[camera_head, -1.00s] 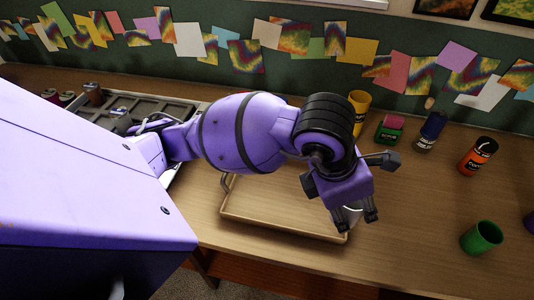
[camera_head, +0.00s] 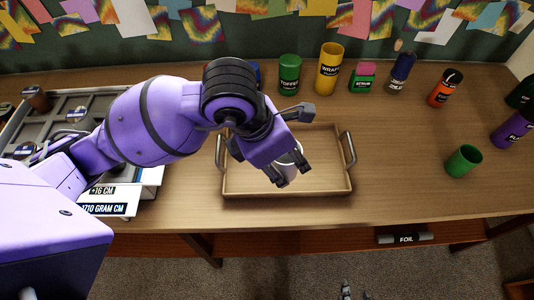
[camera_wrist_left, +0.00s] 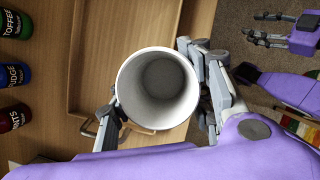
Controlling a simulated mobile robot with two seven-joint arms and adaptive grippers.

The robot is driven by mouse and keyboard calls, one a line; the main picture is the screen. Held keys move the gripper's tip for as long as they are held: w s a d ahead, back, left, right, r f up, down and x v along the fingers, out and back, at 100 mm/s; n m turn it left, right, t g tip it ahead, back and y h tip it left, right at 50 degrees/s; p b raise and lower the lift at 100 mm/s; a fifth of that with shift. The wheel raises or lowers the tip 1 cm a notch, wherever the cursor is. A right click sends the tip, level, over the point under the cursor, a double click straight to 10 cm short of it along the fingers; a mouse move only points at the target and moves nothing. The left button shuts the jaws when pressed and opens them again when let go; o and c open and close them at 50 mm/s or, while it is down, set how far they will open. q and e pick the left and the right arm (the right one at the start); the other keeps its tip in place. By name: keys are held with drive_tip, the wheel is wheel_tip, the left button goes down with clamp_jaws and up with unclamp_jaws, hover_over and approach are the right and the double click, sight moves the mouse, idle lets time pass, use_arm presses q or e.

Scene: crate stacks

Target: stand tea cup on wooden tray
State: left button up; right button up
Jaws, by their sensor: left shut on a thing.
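The tea cup (camera_head: 284,172) is a plain white cylinder. My left gripper (camera_head: 290,173) is shut on it, one finger on each side, and hides part of it in the head view. In the left wrist view the cup (camera_wrist_left: 158,88) shows its open, empty inside. The wooden tray (camera_head: 330,192) lies on the bench, with a raised rim and metal handles. The cup appears over the tray's middle; I cannot tell whether it touches the floor of it. My right gripper (camera_wrist_left: 265,27) shows in the left wrist view, empty with fingers apart, away from the bench.
A green can (camera_head: 289,74), a yellow can (camera_head: 329,68), and several other containers stand behind the tray. A green cup (camera_head: 463,161) stands to its right. Grey organiser trays (camera_head: 75,112) and white boxes (camera_head: 110,200) are at the left. Bench between tray and green cup is clear.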

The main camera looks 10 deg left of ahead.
use_arm(q)
drive_tip(key=w+a+f, duration=0.8)
drive_tip(key=shift+w+a+f, duration=0.2)
drive_tip(key=shift+w, duration=0.1)
drive_tip(key=shift+w+a+f, duration=0.2)
drive_tip(key=shift+w+f, duration=0.05)
drive_tip(key=shift+f, duration=0.15)
drive_tip(key=shift+w+a+f, duration=0.15)
drive_tip(key=shift+f, duration=1.55)
drive_tip(key=shift+f, duration=0.1)
drive_tip(key=o, duration=0.9)
drive_tip(key=shift+f, duration=0.15)
drive_tip(key=shift+c, duration=0.2)
drive_tip(key=o, duration=0.4)
drive_tip(key=shift+o, duration=0.2)
